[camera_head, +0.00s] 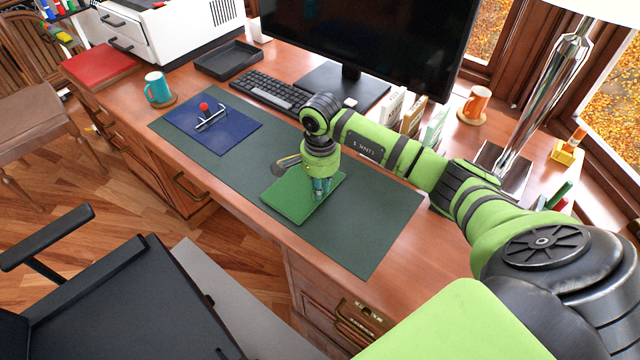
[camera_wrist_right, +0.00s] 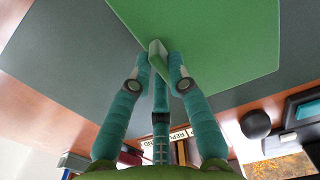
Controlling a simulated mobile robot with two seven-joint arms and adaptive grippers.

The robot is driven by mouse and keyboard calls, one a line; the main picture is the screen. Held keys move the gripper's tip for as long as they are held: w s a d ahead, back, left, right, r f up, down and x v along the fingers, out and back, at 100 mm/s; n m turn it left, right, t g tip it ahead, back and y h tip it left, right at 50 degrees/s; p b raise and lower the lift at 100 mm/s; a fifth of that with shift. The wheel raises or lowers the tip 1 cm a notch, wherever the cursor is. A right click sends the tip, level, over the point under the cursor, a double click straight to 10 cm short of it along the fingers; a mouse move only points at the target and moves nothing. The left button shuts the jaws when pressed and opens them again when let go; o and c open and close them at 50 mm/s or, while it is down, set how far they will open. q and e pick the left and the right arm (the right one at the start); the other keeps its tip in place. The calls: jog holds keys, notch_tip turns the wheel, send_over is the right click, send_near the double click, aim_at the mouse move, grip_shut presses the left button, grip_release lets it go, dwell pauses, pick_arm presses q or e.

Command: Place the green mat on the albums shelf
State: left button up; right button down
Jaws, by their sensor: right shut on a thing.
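The green mat (camera_head: 288,203) is a bright green square at the front edge of the dark green desk pad (camera_head: 370,225). In the right wrist view the mat (camera_wrist_right: 225,35) fills the upper middle. My right gripper (camera_head: 321,188) points down at the mat. Its fingers, also in the right wrist view (camera_wrist_right: 160,62), are shut on a small green grip standing on the mat. I cannot tell whether the mat rests on the pad or hangs slightly above it. My left gripper is not in view. I cannot make out an albums shelf.
A blue folder (camera_head: 240,135) lies left on the pad. A keyboard (camera_head: 262,92), a monitor (camera_head: 370,35) and an orange mug (camera_head: 476,102) stand behind. A teal mug (camera_head: 157,87) is at left, a lamp (camera_head: 545,95) at right. A black chair (camera_head: 120,300) stands in front.

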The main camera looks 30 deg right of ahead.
jog(key=shift+f, duration=0.15)
jog(key=c, duration=1.2)
grip_release()
